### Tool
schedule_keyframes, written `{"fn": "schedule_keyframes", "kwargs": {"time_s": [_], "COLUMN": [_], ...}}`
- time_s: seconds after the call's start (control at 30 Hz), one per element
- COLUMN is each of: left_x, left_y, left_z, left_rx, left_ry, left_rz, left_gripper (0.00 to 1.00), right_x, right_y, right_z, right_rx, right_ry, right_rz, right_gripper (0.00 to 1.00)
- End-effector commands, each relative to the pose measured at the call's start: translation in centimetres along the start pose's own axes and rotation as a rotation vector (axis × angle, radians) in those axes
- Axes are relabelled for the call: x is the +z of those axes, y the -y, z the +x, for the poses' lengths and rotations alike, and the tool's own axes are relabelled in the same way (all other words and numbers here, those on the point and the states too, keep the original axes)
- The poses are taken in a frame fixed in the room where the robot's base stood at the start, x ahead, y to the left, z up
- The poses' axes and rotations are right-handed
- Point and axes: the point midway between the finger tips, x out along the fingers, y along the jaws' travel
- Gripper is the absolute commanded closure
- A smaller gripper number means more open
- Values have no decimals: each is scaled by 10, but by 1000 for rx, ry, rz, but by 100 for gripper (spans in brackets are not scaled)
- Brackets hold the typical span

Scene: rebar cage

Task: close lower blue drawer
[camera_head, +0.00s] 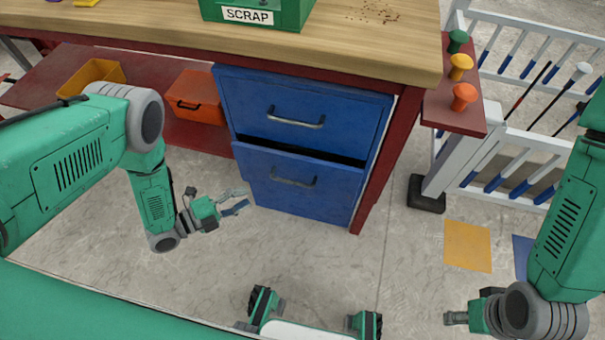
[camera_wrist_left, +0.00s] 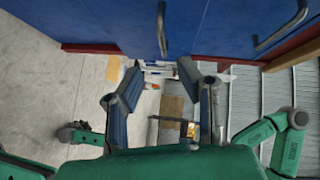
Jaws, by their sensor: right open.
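The lower blue drawer (camera_head: 295,182) stands slightly open under the workbench, with a dark gap above its front and a metal handle (camera_head: 294,182). The upper blue drawer (camera_head: 300,108) above it looks shut. In the left wrist view, the lower drawer's handle (camera_wrist_left: 161,28) shows at the top, beyond the fingers. My left gripper (camera_head: 240,201) is open and empty, by the left edge of the lower drawer front. Its spread fingers also show in the left wrist view (camera_wrist_left: 160,75). My right gripper (camera_head: 450,318) is open at the lower right, away from the drawers; its fingers are barely seen.
The wooden workbench top (camera_head: 375,50) overhangs the drawers and carries a green SCRAP bin (camera_head: 285,12). An orange box (camera_head: 195,96) and a yellow bin (camera_head: 92,76) sit on the red shelf at left. A white rack (camera_head: 500,165) stands at right. Floor before the drawers is clear.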

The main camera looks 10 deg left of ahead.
Motion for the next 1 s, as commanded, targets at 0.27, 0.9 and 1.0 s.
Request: {"fn": "schedule_keyframes", "kwargs": {"time_s": [0.27, 0.9, 1.0], "left_x": [-6, -8, -9], "left_y": [-1, -2, -1], "left_z": [10, 123, 129], "left_rx": [2, -1, -1], "left_ry": [-43, -40, -40], "left_rz": [93, 86, 86], "left_gripper": [69, 69, 69], "right_x": [0, 2, 2], "right_y": [0, 0, 0], "right_z": [5, 36, 38], "right_rx": [0, 0, 0], "right_ry": [-1, 0, 0], "right_rz": [0, 0, 0], "right_gripper": [55, 55, 55]}}
